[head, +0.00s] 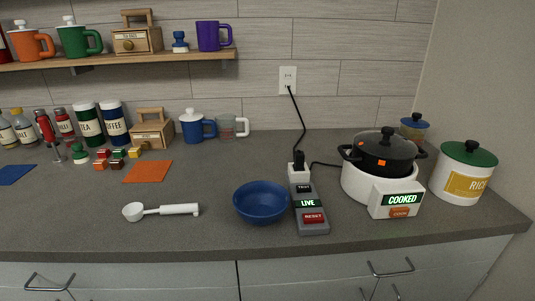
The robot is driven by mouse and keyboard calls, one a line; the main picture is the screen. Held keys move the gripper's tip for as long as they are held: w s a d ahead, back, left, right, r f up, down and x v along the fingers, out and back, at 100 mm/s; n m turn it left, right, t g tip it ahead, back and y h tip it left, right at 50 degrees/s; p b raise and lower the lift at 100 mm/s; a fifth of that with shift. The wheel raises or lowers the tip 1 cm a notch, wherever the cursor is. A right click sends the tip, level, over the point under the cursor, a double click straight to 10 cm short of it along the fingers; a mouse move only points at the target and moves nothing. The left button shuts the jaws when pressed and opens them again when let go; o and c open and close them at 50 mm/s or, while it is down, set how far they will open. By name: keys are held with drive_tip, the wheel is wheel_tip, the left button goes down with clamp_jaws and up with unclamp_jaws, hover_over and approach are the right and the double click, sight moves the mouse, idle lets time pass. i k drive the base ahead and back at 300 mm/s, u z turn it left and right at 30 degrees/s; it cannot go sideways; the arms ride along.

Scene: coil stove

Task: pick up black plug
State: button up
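A black plug (299,158) stands upright in the white socket end of a grey power unit (312,220) on the counter in the head view. A black cord runs from near the plug toward the white cooker on the right. Another black cord rises from the socket end to the wall outlet (288,75). The unit has a TEST button, a lit green LIVE display and a red RESET button. My gripper is not in view.
A blue bowl (262,201) stands just left of the power unit. A white cooker (366,187) reading COOKED holds a black lidded pot (386,152) on the right. A white measuring scoop (162,210) lies on the left. Counter space between scoop and back wall is partly clear.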

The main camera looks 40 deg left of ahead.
sight(299, 160)
drive_tip(key=u, duration=0.8)
drive_tip(key=i, duration=1.05)
drive_tip(key=u, duration=0.75)
